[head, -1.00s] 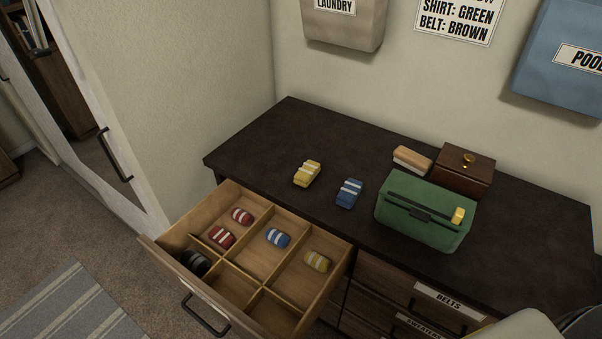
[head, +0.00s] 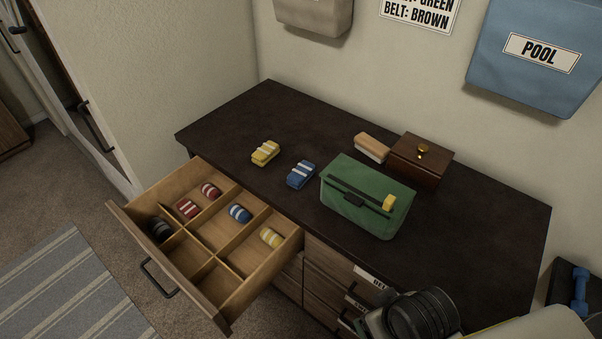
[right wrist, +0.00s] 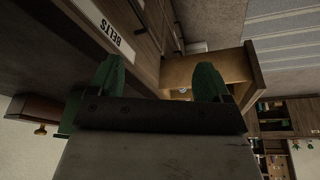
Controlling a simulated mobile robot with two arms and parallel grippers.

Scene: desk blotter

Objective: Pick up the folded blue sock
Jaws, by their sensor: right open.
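A folded blue sock with white stripes (head: 301,174) lies on the dark dresser top, between a folded yellow sock (head: 265,153) and a green bag (head: 366,197). Another blue striped sock (head: 240,213) sits in a compartment of the open drawer (head: 215,302). My right gripper shows its two green fingers spread apart and empty in the right wrist view (right wrist: 160,78), by the drawer fronts. In the head view only dark parts of my right arm show at the bottom; the fingertips are hidden. My left gripper is out of view.
Other drawer compartments hold red socks (head: 188,208), a yellow sock (head: 271,237) and a black item (head: 160,229). A wooden box (head: 420,160) and a tan brush-like block (head: 371,148) stand behind the bag. The dresser's right part is clear.

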